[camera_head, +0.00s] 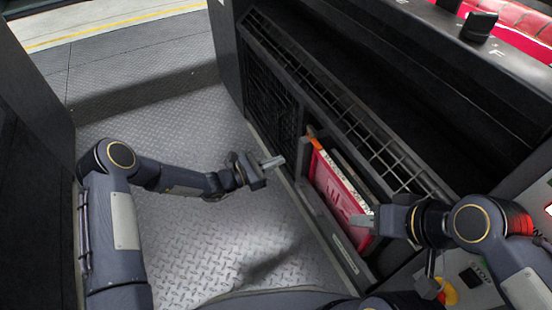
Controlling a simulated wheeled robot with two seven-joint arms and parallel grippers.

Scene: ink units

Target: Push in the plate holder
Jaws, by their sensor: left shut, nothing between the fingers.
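The plate holder (335,192) looks like a red panel with pale markings, standing in an opening in the side of the dark machine. Its top and left edges are orange and white, and a pale strip shows behind it. My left gripper (273,162) is shut and empty, to the left of the holder and apart from it in the picture. My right gripper (358,219) is at the holder's lower right part and overlaps it in the picture. I cannot tell whether it touches the panel or whether its fingers are parted.
The dark machine (330,105) has a long slatted grille along its upper edge. A grey control panel with a yellow-and-red knob (447,291) is at the lower right. A dark wall (35,190) stands at the left. The patterned metal floor (205,125) between is clear.

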